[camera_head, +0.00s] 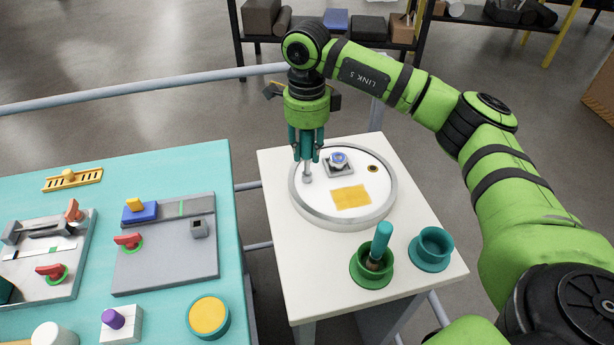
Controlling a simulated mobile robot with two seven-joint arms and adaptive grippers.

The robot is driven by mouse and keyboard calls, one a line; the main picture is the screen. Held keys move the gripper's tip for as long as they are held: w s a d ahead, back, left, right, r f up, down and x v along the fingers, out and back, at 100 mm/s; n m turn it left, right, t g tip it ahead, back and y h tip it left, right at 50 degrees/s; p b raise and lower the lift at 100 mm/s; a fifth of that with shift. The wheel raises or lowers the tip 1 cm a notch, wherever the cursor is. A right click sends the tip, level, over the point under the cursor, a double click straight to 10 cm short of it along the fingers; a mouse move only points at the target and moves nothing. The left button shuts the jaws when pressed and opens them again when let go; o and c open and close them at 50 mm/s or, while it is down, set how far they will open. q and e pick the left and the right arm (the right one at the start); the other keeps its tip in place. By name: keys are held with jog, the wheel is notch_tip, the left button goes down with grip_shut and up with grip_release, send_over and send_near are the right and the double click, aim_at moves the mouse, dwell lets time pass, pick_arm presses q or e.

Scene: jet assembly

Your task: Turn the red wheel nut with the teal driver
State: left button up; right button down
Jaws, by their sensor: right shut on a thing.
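My right gripper (306,158) points straight down over the left part of the round white disc (331,212) on the white table. It is shut on a teal driver (307,168), whose teal handle is mostly hidden between the fingers. The driver's grey shaft stands upright, with its tip at or just above the disc; contact is too small to tell. I cannot make out a red wheel nut on the disc. A blue-and-white round part (338,159) sits on a grey square plate right of the driver. My left gripper is not in view.
A green cup (371,277) holds another teal-handled tool (381,240), tilted. An empty teal cup (432,249) stands beside it. A yellow patch (351,197) lies on the disc. The teal table (180,168) at left carries grey fixtures with red handles, across a gap.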

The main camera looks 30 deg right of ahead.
jog(key=shift+m, duration=0.9)
jog(key=shift+r, duration=0.1)
jog(key=shift+r+p, duration=1.75)
jog(key=shift+r, duration=0.75)
